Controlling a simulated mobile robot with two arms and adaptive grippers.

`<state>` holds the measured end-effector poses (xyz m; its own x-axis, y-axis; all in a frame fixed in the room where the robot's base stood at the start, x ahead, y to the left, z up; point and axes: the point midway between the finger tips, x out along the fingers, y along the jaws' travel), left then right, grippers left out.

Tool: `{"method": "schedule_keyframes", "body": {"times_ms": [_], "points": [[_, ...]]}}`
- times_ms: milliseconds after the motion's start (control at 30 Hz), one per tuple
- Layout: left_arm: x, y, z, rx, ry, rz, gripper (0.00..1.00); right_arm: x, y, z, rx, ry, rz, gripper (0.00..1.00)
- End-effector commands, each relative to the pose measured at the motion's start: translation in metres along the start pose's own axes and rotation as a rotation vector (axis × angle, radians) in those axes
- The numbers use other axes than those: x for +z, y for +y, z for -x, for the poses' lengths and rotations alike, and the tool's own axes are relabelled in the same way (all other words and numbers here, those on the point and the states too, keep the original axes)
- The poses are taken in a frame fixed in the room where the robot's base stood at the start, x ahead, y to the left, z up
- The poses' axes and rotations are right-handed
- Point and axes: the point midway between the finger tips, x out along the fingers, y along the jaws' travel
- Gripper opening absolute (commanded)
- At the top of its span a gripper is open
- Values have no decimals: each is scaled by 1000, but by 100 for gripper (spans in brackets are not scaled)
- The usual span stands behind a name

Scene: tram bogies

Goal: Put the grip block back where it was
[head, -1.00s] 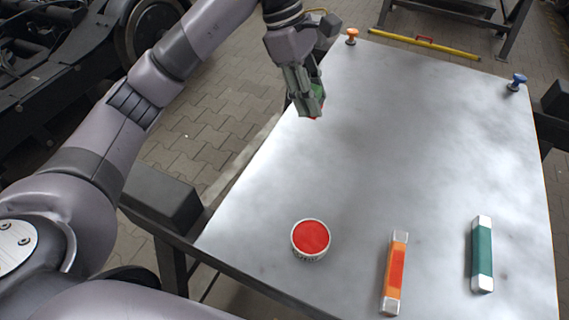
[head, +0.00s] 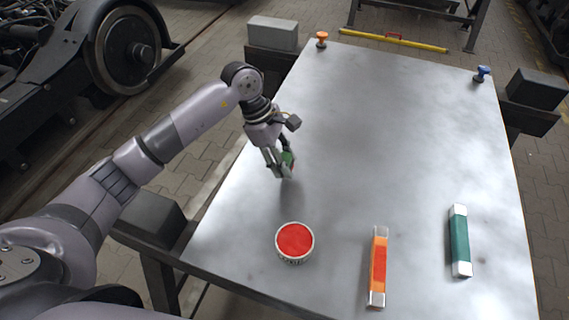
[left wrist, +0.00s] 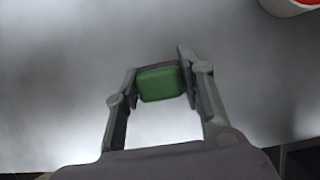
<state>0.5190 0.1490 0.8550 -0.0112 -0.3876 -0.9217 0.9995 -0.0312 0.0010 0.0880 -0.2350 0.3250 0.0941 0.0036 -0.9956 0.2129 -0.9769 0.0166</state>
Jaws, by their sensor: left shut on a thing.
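My left gripper (head: 281,168) is shut on a small green block (head: 288,158), which I take for the grip block. It holds the block above the left part of the metal table (head: 400,140), behind the red-topped round tin. In the left wrist view the green block (left wrist: 160,83) sits between the two fingertips (left wrist: 161,80). The fingers hide part of the block in the head view. A soft shadow lies on the table below the gripper. My right gripper is not in view.
A round tin (head: 294,241) with a red top stands near the front edge. An orange bar (head: 378,265) and a green bar (head: 459,240) lie to its right. An orange knob (head: 321,39) and a blue knob (head: 482,73) stand at the far corners. The table's middle is clear.

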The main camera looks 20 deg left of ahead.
Motion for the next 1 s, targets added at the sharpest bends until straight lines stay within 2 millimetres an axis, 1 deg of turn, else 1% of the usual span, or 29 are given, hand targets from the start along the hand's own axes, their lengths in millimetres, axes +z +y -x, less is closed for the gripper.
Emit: {"method": "schedule_keyframes", "body": {"times_ms": [33,133,367,500,533,800,1000], "points": [[-3,-1,-9,-4,-1,4,14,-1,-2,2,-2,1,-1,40],[-7,-1,-19,-2,-1,1,14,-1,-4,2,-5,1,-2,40],[-8,0,-20,1,0,0,14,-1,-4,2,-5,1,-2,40],[-10,0,-24,1,0,0,14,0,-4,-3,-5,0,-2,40],[-9,0,-22,1,0,0,38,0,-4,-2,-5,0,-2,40],[-9,0,-22,0,0,0,56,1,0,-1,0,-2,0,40],[-9,0,-22,0,0,0,56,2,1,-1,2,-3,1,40]]}}
